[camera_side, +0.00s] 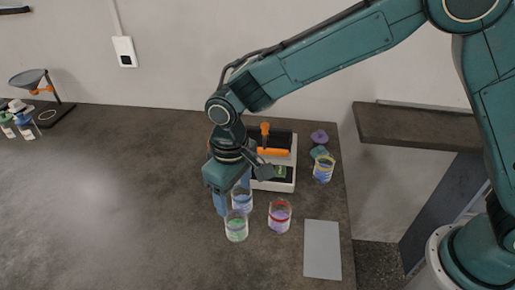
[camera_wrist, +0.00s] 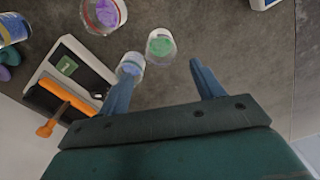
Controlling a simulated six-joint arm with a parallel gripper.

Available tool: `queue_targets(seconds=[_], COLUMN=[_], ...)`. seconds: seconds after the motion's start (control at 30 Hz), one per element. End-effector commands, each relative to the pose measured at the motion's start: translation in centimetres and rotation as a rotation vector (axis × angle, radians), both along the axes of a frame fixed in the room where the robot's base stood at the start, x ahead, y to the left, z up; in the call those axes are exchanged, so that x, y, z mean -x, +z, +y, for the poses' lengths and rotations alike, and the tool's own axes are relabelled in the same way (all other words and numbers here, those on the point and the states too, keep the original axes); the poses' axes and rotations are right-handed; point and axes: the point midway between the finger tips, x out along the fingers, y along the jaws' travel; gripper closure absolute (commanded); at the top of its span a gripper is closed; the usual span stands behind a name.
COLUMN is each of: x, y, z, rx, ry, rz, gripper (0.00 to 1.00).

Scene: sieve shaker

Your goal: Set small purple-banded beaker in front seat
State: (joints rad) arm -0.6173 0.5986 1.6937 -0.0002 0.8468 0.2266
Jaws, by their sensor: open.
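No clearly purple band shows on any beaker. A small clear beaker with blue contents (camera_side: 242,200) stands close to my gripper (camera_side: 232,197); it also shows in the wrist view (camera_wrist: 130,67), beside the left finger. A beaker with green contents (camera_side: 236,228) stands just in front of it. A red-banded beaker (camera_side: 279,216) holds purple contents. My gripper (camera_wrist: 163,72) is open, pointing down, with nothing between its fingers. The white shaker base (camera_side: 283,184) with an orange clamp (camera_side: 266,146) stands behind, partly hidden by my arm. I cannot make out its front seat.
A yellow-banded beaker (camera_side: 323,171) stands right of the shaker, near purple and teal pieces (camera_side: 319,137). A pale flat plate (camera_side: 322,250) lies near the table's right edge. A funnel stand (camera_side: 44,92) and bottles are far left.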

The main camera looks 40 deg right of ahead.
Motion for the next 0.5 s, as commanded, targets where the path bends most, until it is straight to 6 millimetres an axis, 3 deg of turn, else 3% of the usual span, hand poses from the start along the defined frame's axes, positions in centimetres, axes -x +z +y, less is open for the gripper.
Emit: queue_targets(seconds=[0.27, 0.5], x=[0.0, 1.1], y=[3.6, 8.9], z=[-3.0, -8.1], rx=[-0.023, -0.055], ry=[-0.033, -0.088], rz=[-0.035, -0.096], gripper=[0.34, 0.34])
